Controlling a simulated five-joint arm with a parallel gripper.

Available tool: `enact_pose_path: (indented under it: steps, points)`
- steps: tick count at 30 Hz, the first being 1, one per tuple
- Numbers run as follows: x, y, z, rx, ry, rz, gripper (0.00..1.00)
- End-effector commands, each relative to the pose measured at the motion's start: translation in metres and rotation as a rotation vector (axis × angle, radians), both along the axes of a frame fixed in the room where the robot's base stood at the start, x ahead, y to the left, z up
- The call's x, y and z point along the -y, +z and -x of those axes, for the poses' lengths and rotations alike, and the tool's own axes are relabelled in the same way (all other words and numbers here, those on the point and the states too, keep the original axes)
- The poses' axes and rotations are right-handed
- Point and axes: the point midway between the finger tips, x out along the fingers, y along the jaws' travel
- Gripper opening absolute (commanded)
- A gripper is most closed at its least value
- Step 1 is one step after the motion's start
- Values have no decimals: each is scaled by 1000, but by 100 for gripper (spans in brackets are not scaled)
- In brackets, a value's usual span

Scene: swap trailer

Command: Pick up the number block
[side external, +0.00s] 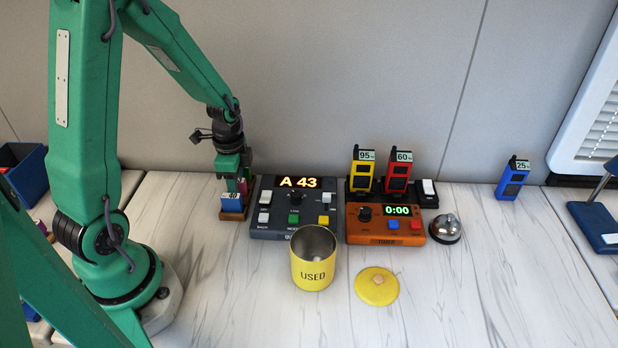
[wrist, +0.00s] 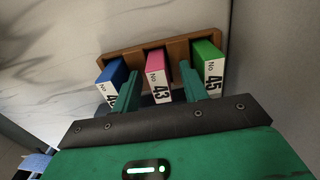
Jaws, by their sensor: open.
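A brown wooden rack (wrist: 135,53) holds three number blocks in the wrist view. The blue block (wrist: 112,74) is at left, its number partly hidden by a finger. The pink block (wrist: 156,67), marked No 43, is in the middle. The green block (wrist: 208,56), marked No 45, is at right. My gripper (wrist: 160,76) is open, its green fingers appearing either side of the pink block; I cannot tell whether they touch it. In the side view my gripper (side external: 231,172) is over the rack (side external: 234,216), and the blue block (side external: 232,203) shows in front.
A console (side external: 275,229) showing "A 43" stands right beside the rack. An open yellow "USED" canister (side external: 313,272) and its lid (side external: 377,286) are in front. An orange timer (side external: 375,239), pagers in a charger (side external: 379,186) and a bell (side external: 445,229) are further right.

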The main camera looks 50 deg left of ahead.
Motion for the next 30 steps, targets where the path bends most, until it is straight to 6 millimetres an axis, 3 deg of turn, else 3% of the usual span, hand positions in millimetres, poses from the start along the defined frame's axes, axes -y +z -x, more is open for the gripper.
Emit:
enact_pose_path:
  steps: [10,15,17,30]
  points:
    - [0,0,0,0,0,0,42]
    - [0,0,0,0,0,0,8]
    - [0,0,0,0,0,0,0]
    - [0,4,0,0,0,0,0]
